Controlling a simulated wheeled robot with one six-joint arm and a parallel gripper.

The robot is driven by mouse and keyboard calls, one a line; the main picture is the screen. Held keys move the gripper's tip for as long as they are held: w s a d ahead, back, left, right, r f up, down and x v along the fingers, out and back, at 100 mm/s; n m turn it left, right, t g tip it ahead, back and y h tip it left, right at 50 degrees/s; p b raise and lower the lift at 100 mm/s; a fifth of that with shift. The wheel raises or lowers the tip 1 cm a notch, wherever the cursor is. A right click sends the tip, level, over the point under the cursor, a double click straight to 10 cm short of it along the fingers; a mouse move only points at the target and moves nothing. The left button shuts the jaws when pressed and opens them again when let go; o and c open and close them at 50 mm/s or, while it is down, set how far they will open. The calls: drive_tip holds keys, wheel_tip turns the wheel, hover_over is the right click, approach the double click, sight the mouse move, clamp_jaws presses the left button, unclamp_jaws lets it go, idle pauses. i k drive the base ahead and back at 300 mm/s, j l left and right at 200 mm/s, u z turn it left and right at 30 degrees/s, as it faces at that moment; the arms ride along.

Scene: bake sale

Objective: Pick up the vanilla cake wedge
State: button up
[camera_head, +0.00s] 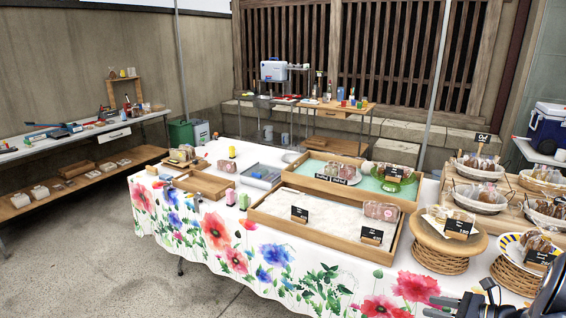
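I cannot surely tell which item is the vanilla cake wedge. A small pale wrapped piece (437,212) sits on the round wooden stand (480,244) at the right, partly behind a black sign (459,227). Pinkish wrapped items (381,211) lie in the front wooden tray (317,228). My gripper (462,303) shows only partly at the bottom right corner, apart from the table goods.
A flower-print cloth covers the table (230,262). A teal-lined tray (402,196) holds a green stand (395,180). Baskets (479,197) and a striped plate (510,247) crowd the right. Shelves (82,137) stand at the left. The floor (80,265) at front left is clear.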

sight(183, 154)
drive_tip(key=i+j+u, duration=0.7)
drive_tip(key=i+u, duration=0.65)
drive_tip(key=i, duration=0.2)
drive_tip(key=i+j, duration=0.1)
drive_tip(key=i, duration=0.8)
drive_tip(key=i+j, duration=0.15)
drive_tip(key=i, duration=0.75)
drive_tip(key=i+z, duration=0.35)
drive_tip(key=i, duration=0.25)
drive_tip(key=i+z, duration=0.35)
drive_tip(key=i, duration=0.25)
